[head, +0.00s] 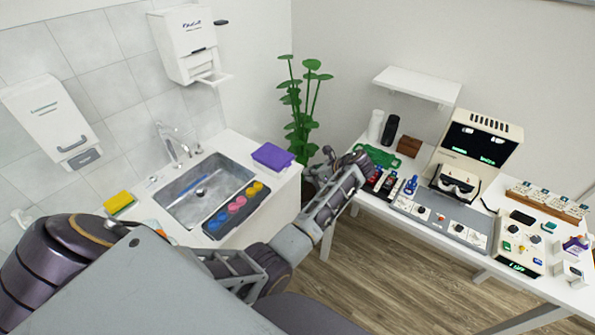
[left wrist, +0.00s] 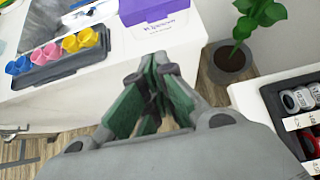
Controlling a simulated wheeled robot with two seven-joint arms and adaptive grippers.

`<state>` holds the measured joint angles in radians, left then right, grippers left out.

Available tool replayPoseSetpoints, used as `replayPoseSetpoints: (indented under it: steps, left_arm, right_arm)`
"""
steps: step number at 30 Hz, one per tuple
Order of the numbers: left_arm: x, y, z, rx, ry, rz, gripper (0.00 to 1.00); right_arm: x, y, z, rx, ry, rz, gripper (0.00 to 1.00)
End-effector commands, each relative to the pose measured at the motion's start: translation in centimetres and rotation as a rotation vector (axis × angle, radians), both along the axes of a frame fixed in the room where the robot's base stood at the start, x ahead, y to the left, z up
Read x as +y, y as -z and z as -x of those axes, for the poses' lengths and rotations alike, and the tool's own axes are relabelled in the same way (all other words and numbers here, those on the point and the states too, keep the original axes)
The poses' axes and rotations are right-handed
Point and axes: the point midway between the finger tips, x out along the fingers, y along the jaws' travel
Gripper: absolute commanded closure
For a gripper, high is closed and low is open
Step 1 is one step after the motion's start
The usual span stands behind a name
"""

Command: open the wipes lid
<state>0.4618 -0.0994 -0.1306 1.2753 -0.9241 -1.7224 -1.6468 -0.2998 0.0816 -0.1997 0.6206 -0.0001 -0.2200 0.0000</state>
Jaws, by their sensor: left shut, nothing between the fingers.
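The wipes box has a purple lid (head: 273,156) and stands at the right end of the white counter. It is close in the left wrist view, where the purple lid (left wrist: 152,8) looks closed on a white body with purple lettering (left wrist: 172,28). My left gripper (head: 328,152) is to the right of the box in the head view. In the left wrist view its green-padded fingers (left wrist: 152,72) are together and empty, below and apart from the box. The box's top is cut off in the left wrist view. My right gripper does not show.
A grey tray of coloured cups (head: 237,208) sits beside the sink (head: 203,190). A potted plant (head: 305,100) stands between the counter and the desk. The desk (head: 460,240) at right is crowded with devices and small items.

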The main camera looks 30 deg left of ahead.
Motion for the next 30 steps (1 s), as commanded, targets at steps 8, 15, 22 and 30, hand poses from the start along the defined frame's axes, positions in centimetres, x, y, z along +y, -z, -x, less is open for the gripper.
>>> replayPoseSetpoints:
  steps: [8,15,22,30]
  left_arm:
    - [0.1,-2.1,0.0,0.021,-0.009,-0.018,1.0]
    - [0.2,-2.1,0.0,0.021,-0.008,-0.018,1.0]
    - [0.9,-1.5,-0.1,0.02,-0.009,-0.019,1.0]
    - [3.1,0.3,-0.2,0.023,-0.009,-0.018,1.0]
  right_arm:
    - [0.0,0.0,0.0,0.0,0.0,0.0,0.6]
    - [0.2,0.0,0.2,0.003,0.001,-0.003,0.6]
    - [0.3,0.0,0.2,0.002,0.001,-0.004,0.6]
    - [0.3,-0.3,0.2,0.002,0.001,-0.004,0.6]
